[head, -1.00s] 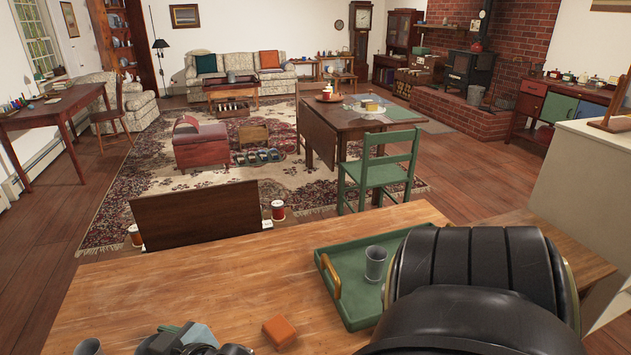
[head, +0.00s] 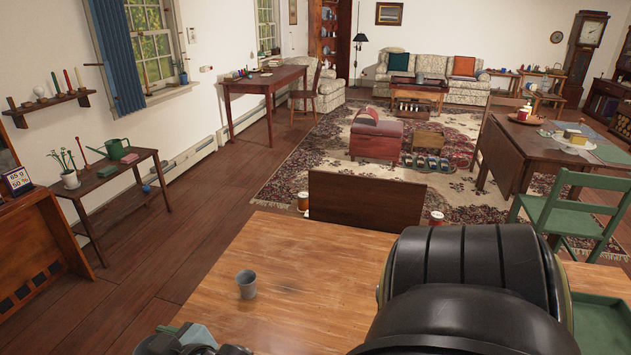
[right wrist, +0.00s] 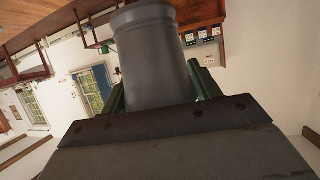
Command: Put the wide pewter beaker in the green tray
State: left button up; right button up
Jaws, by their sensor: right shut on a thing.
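A grey pewter beaker (right wrist: 152,55) fills the middle of the right wrist view, between the dark green fingers of my right gripper (right wrist: 158,92), which is shut on it. In the head view my right arm hides this gripper and beaker. Another grey beaker (head: 246,285) stands upright on the wooden table, apart from both grippers. I cannot tell by width which one the task names. Part of the green tray (head: 603,322) shows at the lower right; my arm and the picture edge hide the rest. My left gripper (head: 185,341) is partly visible at the bottom edge, its jaws unclear.
The wooden tabletop (head: 310,275) is clear around the standing beaker. A dark brown panel (head: 365,198) rises behind the table's far edge, with orange-red spools beside it. A green chair (head: 570,215) stands beyond the tray.

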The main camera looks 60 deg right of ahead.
aim_at(582, 331)
jog(key=k, duration=1.7)
jog(key=z, duration=2.75)
jog(key=i, duration=1)
jog(key=u, duration=0.05)
